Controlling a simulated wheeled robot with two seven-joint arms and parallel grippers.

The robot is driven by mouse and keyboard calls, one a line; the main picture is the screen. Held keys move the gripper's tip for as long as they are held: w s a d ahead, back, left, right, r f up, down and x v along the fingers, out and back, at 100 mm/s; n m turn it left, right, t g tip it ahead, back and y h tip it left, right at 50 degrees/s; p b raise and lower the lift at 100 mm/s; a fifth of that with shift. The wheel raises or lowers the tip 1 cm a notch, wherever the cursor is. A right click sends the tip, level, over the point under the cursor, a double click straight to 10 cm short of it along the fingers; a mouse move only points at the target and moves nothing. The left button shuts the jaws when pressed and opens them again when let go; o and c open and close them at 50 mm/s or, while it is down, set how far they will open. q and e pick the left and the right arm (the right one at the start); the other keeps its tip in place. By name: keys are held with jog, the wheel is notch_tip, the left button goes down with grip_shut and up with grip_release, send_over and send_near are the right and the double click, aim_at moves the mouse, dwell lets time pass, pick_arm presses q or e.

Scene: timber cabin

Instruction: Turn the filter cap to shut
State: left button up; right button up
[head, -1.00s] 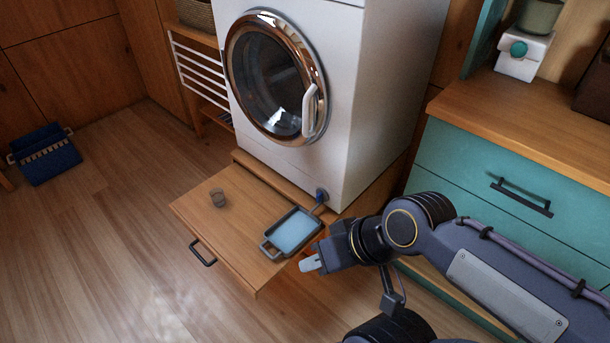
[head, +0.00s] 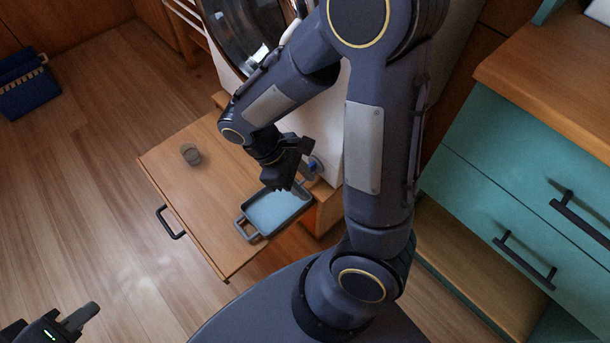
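The blue filter cap (head: 313,165) is low on the front of the white washing machine (head: 326,125), just above the pulled-out wooden drawer. My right gripper (head: 291,173) is dark and sits just left of the cap, above the back edge of the tray. I cannot tell whether it touches the cap, and its finger gap is not clear. A grey tray (head: 247,236) with light blue liquid or a blue base lies on the drawer board under the cap. My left gripper (head: 75,322) is at the bottom left corner, partly cut off, away from everything.
A teal cabinet (head: 490,170) stands on the right. A blue basket (head: 27,85) is on the floor at far left. The floor in front is clear.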

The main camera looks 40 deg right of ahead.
jog(key=w+d+f+n+h+b, duration=0.1)
jog(key=w+f+n+h+b, duration=0.4)
jog(key=f+h, duration=0.4)
jog(key=n+t+h+b, duration=0.3)
jog(key=n+t+h, duration=0.2)
jog(key=n+t, duration=0.15)
send_near(313, 167)
jog(key=w, duration=0.1)
jog(key=d, duration=0.3)
jog(key=d+b, duration=0.1)
jog(key=d, duration=0.2)
jog(key=shift+w+f, duration=0.25)
jog(key=shift+d+r, duration=0.1)
jog(key=shift+d, duration=0.7)
grip_shut()
